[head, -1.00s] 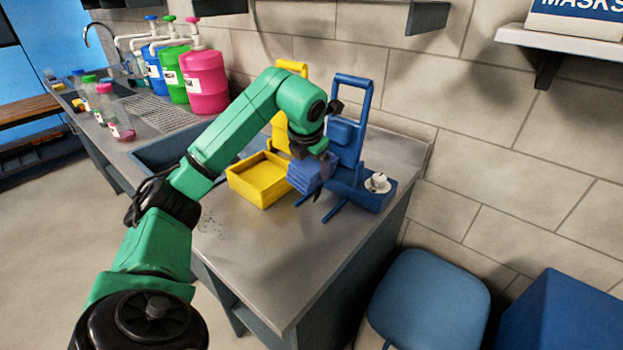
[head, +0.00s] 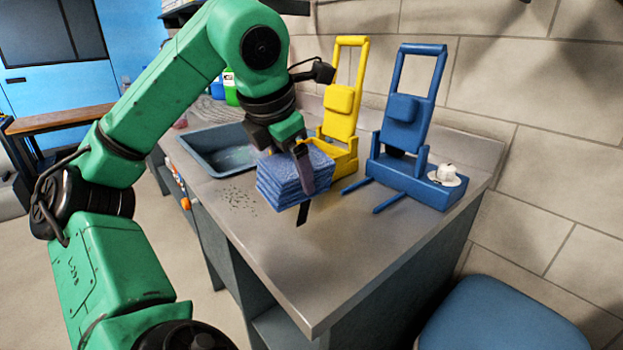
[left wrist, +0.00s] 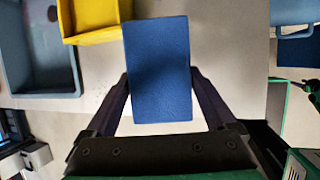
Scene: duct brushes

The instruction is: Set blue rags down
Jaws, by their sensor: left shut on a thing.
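A folded stack of blue rags (head: 280,185) is in my left gripper (head: 303,172), whose dark finger lies along the stack's right side in the head view. In the left wrist view the blue rags (left wrist: 158,65) sit between the two fingers of the left gripper (left wrist: 160,105). The stack is at the worktop (head: 350,240), in front of the yellow stand (head: 342,120). I cannot tell whether its underside touches the worktop. My right gripper is not in view.
A blue stand (head: 405,140) with two prongs and a small white item (head: 446,174) stands to the right of the rags. A sink basin (head: 222,150) is to the left. The front of the worktop is clear. A blue seat (head: 505,320) is at the lower right.

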